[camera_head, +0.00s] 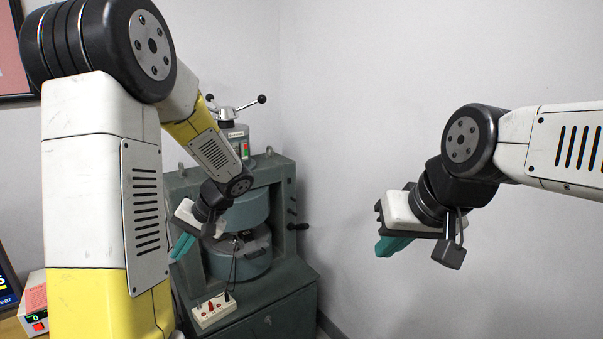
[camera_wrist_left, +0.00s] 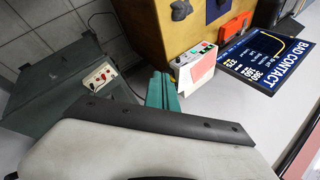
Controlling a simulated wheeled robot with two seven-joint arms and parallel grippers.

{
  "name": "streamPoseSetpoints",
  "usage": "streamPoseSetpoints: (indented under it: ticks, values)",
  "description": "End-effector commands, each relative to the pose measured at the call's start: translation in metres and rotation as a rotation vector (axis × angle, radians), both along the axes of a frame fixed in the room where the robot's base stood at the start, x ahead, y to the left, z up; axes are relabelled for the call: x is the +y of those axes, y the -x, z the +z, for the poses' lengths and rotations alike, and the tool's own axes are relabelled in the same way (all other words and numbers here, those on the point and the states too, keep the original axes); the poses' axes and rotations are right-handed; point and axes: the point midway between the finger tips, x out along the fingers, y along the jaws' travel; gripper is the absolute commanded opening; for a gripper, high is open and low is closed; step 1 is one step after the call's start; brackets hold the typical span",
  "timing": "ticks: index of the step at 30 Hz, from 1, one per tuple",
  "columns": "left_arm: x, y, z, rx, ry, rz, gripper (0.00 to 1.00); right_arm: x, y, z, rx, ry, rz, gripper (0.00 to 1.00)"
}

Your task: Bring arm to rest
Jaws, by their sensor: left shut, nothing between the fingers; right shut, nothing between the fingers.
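My left gripper (camera_head: 183,247) has teal fingers that are shut with nothing between them. In the head view it hangs in front of the left side of the grey-green magnet machine (camera_head: 283,205). In the left wrist view its teal fingers (camera_wrist_left: 161,92) point away over the bench top. My right gripper (camera_head: 393,244) is also shut and empty, with teal fingers pointing down-left. It is in the air to the right of the machine, in front of the bare wall. The left arm hides part of the machine.
A white terminal box (camera_head: 213,309) with sockets and cables sits on the machine's front ledge. A red-and-white instrument box (camera_head: 33,303) stands at left. The left wrist view shows a display (camera_wrist_left: 268,58) reading "BAD CONTACT" and a wooden cabinet (camera_wrist_left: 182,35). Space around the right gripper looks clear.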

Motion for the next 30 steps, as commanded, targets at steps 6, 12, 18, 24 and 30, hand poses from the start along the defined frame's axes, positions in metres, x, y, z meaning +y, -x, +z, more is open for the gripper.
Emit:
streamPoseSetpoints:
  ticks: [6, 12, 18, 24, 30]
  values:
    - [-0.042, 0.060, 0.046, -0.092, 0.311, -0.025, 0.00, 0.000, 0.000, 0.000, 0.000, 0.000, 0.000, 0.00]
    - [-0.089, 0.108, 0.085, -0.228, 0.554, -0.114, 0.00, 0.000, 0.000, 0.000, 0.000, 0.000, 0.000, 0.00]
    - [-0.128, 0.145, 0.116, -0.380, 0.716, -0.223, 0.00, 0.000, 0.000, 0.000, 0.000, 0.000, 0.000, 0.00]
    - [-0.147, 0.162, 0.131, -0.465, 0.781, -0.285, 0.00, 0.000, 0.000, 0.000, 0.000, 0.000, 0.000, 0.00]
    - [-0.149, 0.164, 0.132, -0.475, 0.789, -0.294, 0.00, 0.000, 0.000, 0.000, 0.000, 0.000, 0.000, 0.00]
